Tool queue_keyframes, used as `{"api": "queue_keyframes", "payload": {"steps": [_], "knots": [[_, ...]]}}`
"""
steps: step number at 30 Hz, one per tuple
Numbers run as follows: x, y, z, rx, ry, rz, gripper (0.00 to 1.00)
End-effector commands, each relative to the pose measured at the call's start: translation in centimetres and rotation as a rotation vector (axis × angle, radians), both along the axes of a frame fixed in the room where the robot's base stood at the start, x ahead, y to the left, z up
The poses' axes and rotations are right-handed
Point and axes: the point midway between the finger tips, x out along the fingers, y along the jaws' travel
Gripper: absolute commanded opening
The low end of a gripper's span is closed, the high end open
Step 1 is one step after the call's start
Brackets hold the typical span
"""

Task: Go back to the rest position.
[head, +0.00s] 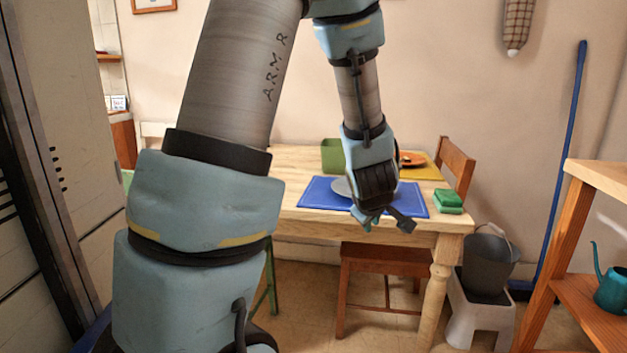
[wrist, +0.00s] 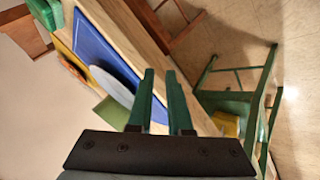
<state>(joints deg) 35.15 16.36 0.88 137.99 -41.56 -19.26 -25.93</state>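My gripper (head: 386,221) hangs at the end of my arm, in front of the wooden table's near edge and the blue mat. Its fingers are apart with nothing between them. In the wrist view the two green fingers (wrist: 160,74) stand with a gap between them, and the table edge shows beyond. My arm covers part of the table in the head view.
The wooden table (head: 292,163) bears a blue mat (head: 316,198) with a pale plate (head: 341,187), a green box (head: 331,156), a yellow mat (head: 428,172) and green sponges (head: 448,203). Chairs, a bucket (head: 489,263) and a shelf (head: 575,260) stand nearby.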

Motion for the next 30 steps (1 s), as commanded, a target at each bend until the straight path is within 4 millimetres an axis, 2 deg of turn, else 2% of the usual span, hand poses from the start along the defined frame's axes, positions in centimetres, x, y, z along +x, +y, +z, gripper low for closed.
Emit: {"api": "queue_keyframes", "payload": {"steps": [1,6,12,17,19,26,30], "knots": [[-0.6,2.5,0.1,0.051,0.046,-0.074,0.17],[-4.4,9.0,-0.4,0.225,0.201,-0.333,0.17],[-9.0,15.4,-0.7,0.373,0.353,-0.534,0.17],[-12.6,19.9,-0.5,0.463,0.467,-0.654,0.17],[-12.8,20.0,1.3,0.470,0.474,-0.670,0.17],[-12.8,19.8,5.4,0.468,0.472,-0.668,0.17],[-12.7,19.8,8.8,0.467,0.472,-0.666,0.17]]}}
